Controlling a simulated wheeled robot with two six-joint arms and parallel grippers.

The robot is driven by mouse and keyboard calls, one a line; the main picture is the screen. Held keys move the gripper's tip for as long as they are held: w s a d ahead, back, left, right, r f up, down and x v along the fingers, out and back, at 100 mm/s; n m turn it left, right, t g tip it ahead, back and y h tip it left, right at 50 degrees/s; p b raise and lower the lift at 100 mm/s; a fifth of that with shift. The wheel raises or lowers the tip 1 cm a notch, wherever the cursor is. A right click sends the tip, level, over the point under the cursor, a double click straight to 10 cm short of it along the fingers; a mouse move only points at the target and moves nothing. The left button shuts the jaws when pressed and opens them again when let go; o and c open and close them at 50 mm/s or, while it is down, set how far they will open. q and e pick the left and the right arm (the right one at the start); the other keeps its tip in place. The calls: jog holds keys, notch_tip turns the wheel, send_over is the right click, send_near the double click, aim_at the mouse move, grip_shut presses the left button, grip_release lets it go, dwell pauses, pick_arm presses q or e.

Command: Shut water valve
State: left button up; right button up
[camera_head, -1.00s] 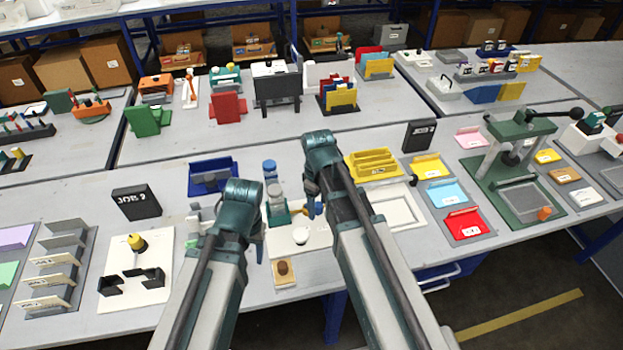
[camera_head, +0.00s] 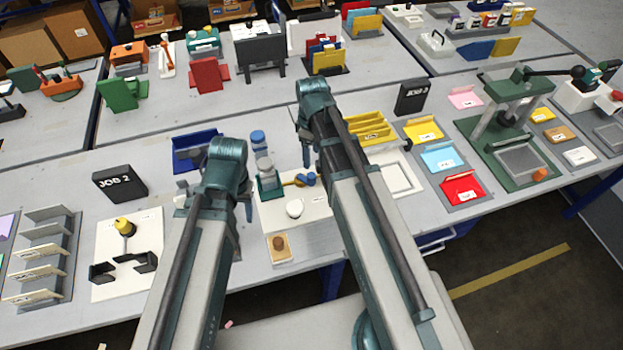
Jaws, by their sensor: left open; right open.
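A white board (camera_head: 320,208) on the front bench carries a teal block (camera_head: 269,186), a grey cylinder (camera_head: 265,165), a round white knob (camera_head: 295,208) and a yellow lever (camera_head: 290,183) with blue knobs (camera_head: 307,179) at its right end. The blue and yellow part looks like the water valve, but I see no label. My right gripper (camera_head: 305,152) is open, above and behind the blue knobs, apart from them. My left gripper (camera_head: 246,206) is open, to the left of the teal block. Its fingers are partly hidden by its own wrist.
A blue tray (camera_head: 190,152) and a blue-capped cylinder (camera_head: 258,140) stand behind the board. A black JOB 2 block (camera_head: 120,184) is at left. Yellow holders (camera_head: 370,130) are right of my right arm.

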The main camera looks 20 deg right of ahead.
aim_at(312, 175)
pick_arm(q)
notch_tip(312, 175, down, 12)
jog(key=b, duration=1)
jog(key=shift+r+b, duration=0.25)
jog(key=shift+b, duration=0.05)
pick_arm(e)
notch_tip(312, 175, down, 12)
jog(key=shift+r, duration=0.2)
jog(key=shift+r, duration=0.1)
grip_shut()
